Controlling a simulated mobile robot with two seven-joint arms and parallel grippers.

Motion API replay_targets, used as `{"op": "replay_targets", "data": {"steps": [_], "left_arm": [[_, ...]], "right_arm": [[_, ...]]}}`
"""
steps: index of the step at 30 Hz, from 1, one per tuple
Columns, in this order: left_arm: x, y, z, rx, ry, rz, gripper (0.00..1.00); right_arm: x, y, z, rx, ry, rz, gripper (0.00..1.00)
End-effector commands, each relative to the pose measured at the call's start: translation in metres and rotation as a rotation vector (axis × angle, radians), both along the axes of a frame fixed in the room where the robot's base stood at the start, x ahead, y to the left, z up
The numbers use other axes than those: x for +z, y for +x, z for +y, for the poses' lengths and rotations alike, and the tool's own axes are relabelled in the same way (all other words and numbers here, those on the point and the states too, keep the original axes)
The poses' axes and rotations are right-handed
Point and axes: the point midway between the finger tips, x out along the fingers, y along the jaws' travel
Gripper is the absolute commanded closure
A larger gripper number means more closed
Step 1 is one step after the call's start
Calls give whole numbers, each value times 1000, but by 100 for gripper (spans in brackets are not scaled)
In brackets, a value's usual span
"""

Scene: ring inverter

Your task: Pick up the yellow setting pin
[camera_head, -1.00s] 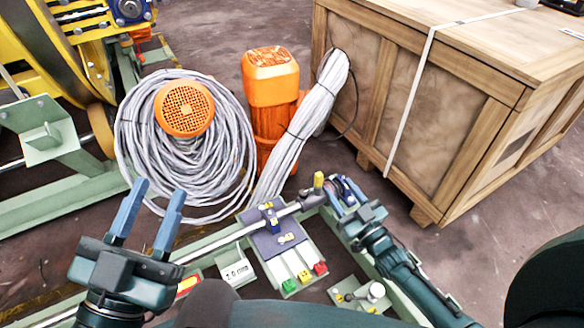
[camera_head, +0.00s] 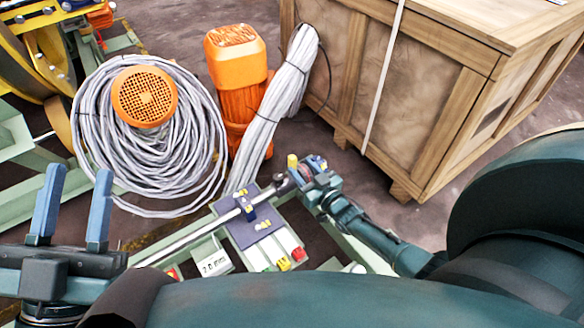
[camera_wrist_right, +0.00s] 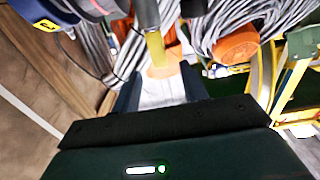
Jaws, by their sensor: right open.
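The yellow setting pin (camera_head: 292,161) shows as a short upright yellow cylinder near the end of the metal rod in the head view. My right gripper (camera_head: 309,170) is beside it, on its right, with the fingers partly hidden. In the right wrist view the yellow pin (camera_wrist_right: 156,50) lies ahead of my open right gripper (camera_wrist_right: 161,84), in line with the gap between the fingers. I cannot tell whether they touch. My left gripper (camera_head: 76,178) is open and empty at the left, with its two blue fingers pointing up.
A dark blue plate (camera_head: 255,228) carries a small blue block and coloured pieces. A label card (camera_head: 215,266) stands left of it. Behind are a grey cable coil (camera_head: 95,165), an orange motor (camera_head: 236,75) and a wooden crate (camera_head: 420,95).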

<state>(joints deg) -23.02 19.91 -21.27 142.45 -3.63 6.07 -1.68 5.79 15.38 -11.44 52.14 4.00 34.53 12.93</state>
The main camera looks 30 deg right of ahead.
Motion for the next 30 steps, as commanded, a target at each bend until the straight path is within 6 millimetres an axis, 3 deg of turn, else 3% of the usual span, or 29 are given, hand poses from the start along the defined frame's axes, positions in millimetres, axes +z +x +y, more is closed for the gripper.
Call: {"op": "replay_targets", "data": {"steps": [12, 20, 30], "left_arm": [[30, -7, 3, -4, 28, -277, 64], [36, -9, 3, -4, 29, -301, 64], [36, -9, 3, -4, 28, -300, 64]], "right_arm": [[-3, 49, 7, 0, -2, 0, 56], [-1, 53, 8, 0, -1, 1, 56], [-1, 53, 8, 0, -1, 1, 82]]}}
